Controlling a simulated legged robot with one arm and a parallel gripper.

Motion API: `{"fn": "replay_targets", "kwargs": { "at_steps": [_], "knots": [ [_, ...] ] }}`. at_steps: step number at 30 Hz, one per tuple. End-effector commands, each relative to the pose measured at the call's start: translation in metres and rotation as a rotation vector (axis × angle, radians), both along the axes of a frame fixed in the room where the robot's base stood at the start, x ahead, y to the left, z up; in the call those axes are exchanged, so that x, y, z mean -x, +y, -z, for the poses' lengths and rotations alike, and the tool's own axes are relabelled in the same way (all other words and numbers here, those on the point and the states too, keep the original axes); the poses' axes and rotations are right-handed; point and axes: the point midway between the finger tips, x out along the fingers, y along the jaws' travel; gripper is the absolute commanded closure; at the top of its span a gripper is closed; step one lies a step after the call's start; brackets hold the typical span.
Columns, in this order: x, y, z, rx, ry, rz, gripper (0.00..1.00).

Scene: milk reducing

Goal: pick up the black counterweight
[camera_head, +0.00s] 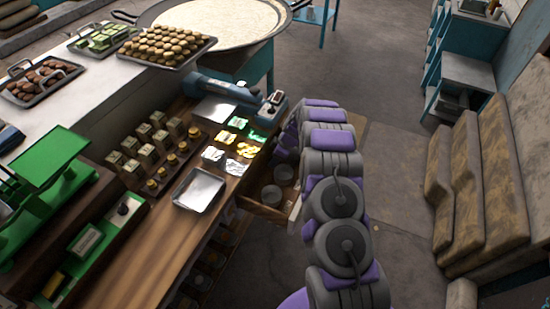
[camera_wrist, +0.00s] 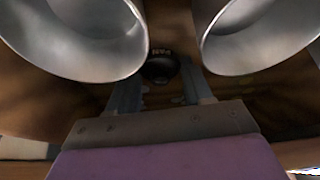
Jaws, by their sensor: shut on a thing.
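The black counterweight (camera_wrist: 160,68) is a small round black piece with pale lettering, at the centre of the wrist view. My gripper (camera_wrist: 161,80) has one finger on each side of it and is shut on it. The wrist view does not clearly show whether the counterweight still rests on the brown wooden surface. In the head view, my arm bends down over an open drawer (camera_head: 262,211) at the counter's right side. The fingertips and the counterweight are hidden there behind the arm.
Two metal cups stand close by, on the left (camera_wrist: 85,40) and right (camera_wrist: 255,30) of the wrist view. The wooden counter (camera_head: 150,262) holds a metal tray (camera_head: 199,190), small packets and a green scale (camera_head: 45,185).

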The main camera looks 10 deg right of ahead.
Motion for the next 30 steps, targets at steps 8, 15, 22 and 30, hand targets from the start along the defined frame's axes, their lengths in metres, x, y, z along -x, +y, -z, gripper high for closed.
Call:
{"fn": "replay_targets", "kwargs": {
  "at_steps": [8,15,22,30],
  "knots": [
    [0.0,0.0,-0.048,-0.001,-0.005,0.0,0.87],
    [0.0,0.0,-0.097,0.0,-0.005,0.001,0.87],
    [0.014,0.006,-0.112,-0.002,0.002,0.0,0.87],
    [0.044,0.016,-0.113,-0.003,0.0,0.001,0.87]
  ]
}}
